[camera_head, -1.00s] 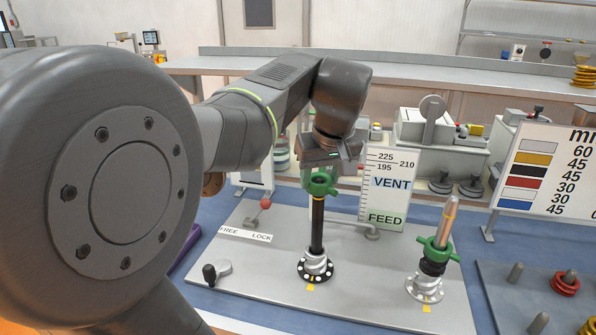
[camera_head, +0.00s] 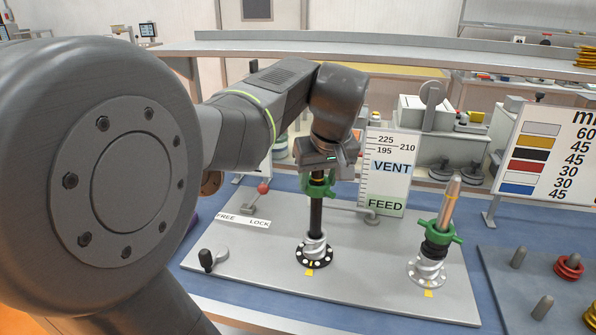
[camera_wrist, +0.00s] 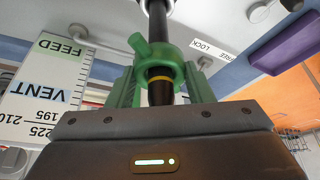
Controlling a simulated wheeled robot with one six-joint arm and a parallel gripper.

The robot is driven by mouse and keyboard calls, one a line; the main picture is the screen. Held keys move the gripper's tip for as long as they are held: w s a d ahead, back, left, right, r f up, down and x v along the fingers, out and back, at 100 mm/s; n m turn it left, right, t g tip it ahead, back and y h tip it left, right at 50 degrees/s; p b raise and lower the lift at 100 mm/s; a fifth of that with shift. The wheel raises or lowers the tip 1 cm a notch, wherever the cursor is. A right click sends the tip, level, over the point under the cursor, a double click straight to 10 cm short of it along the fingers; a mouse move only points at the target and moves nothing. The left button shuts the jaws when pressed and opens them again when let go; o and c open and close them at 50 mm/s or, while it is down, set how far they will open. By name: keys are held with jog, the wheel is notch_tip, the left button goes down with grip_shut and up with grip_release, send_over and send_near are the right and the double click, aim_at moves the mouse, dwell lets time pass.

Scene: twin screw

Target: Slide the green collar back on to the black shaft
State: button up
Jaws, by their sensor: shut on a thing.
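The green collar (camera_head: 319,184) is around the black shaft (camera_head: 316,217) near its top, with the dark shaft tip above it. In the wrist view the collar (camera_wrist: 150,55) is around the shaft, and the tip with its yellow band (camera_wrist: 160,78) shows between the fingers. My gripper (camera_head: 320,174) points down over the shaft and is shut on the collar. The shaft stands upright in a silver spiral base with a black, white-dotted flange (camera_head: 313,256). The collar's far side is hidden.
A second green collar (camera_head: 440,236) sits on a copper-tipped shaft (camera_head: 449,203) to the right. A VENT/FEED scale board (camera_head: 388,175) stands close behind my gripper. A red-knobbed lever (camera_head: 263,188) and a black-knobbed lever (camera_head: 207,260) are left on the grey plate (camera_head: 262,285).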

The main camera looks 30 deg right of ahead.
jog(key=shift+f+b, duration=0.7)
jog(key=shift+f, duration=0.5)
jog(key=o, duration=1.2)
jog(key=shift+r, duration=0.1)
jog(key=shift+c, duration=0.2)
jog(key=p+v, duration=0.1)
jog(key=v, duration=1.2)
jog(key=shift+s+r, duration=0.2)
jog(key=shift+r, duration=0.2)
